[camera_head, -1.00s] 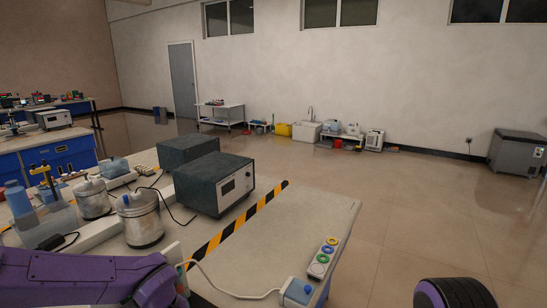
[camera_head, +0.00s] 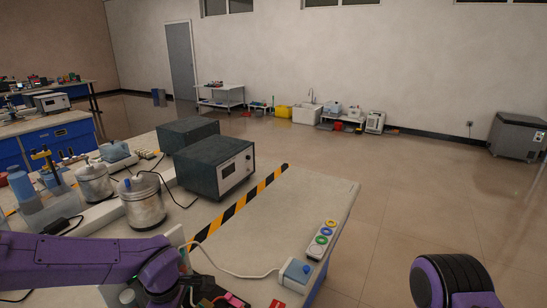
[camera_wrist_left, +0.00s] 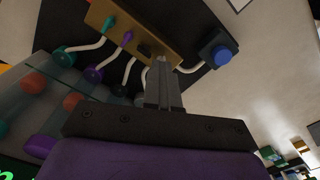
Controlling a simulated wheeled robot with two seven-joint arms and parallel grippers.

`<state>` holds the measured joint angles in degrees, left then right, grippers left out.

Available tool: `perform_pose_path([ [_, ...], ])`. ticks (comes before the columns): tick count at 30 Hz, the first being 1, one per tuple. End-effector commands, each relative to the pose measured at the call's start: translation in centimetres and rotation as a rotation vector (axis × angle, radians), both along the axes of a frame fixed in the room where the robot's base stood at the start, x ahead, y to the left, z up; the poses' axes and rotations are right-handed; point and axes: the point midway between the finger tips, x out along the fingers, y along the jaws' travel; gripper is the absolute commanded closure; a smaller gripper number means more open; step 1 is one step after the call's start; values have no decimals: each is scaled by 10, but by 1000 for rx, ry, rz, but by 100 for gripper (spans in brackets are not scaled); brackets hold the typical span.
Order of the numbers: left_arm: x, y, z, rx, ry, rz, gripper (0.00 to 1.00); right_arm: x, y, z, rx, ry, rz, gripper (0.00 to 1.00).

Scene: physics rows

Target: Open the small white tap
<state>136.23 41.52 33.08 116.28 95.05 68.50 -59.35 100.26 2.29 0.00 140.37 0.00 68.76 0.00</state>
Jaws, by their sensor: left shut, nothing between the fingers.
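I cannot clearly make out a small white tap on the near bench. A thin tap (camera_head: 311,95) stands over a white sink (camera_head: 307,114) by the far wall, too small to tell its state. My left arm crosses the lower left of the head view, over the near bench's edge; its fingertips are hidden there.
Open floor lies beyond.

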Motion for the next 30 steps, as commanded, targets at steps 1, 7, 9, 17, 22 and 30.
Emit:
perform_pose_path([
  [1, 0, 0, 0, -1, 1, 52, 100, 0, 0, 0, 0, 0, 0, 57],
  [7, 0, 0, 0, 0, 0, 102, 100, 0, 0, 0, 0, 0, 0, 57],
  [9, 0, 0, 0, 0, 0, 101, 100, 0, 0, 0, 0, 0, 0, 57],
  [17, 0, 0, -1, -1, 1, 464, 100, 0, 0, -1, 0, 0, 0, 57],
  [22, 0, 0, -1, 0, -1, 691, 100, 0, 0, -4, 0, 0, 0, 57],
  [30, 0, 0, 0, 0, -1, 712, 100, 0, 0, -3, 0, 0, 0, 57],
])
